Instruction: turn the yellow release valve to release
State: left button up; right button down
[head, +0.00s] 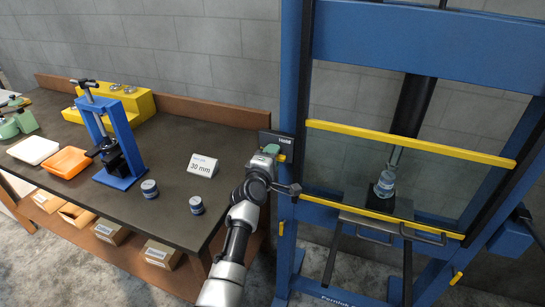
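My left arm rises from the bottom of the head view, and my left gripper (273,152) is at the left post of the blue press (292,90), just below a dark display box. A small yellow part (281,158) shows right beside the gripper, against the post. It may be the release valve, but the gripper and wrist hide most of it. I cannot tell whether the fingers touch it or how they are set. My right gripper is not in view.
A clear guard with yellow rails (410,143) fronts the press, with a labelled cylinder (385,184) behind it. The workbench (160,215) at left holds a small blue press (118,150), orange tray (66,162), white tray (34,150), 30 mm sign (202,166) and two dark pucks (149,188).

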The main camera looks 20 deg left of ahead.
pick_arm(q)
jog(key=shift+s+r, duration=0.1)
jog(key=shift+s, duration=0.1)
jog(key=s+p, duration=0.4)
jog(key=s, duration=0.6)
jog(key=shift+s+a+p, duration=0.15)
jog(key=shift+s+p, duration=0.05)
jog(key=shift+p, duration=0.15)
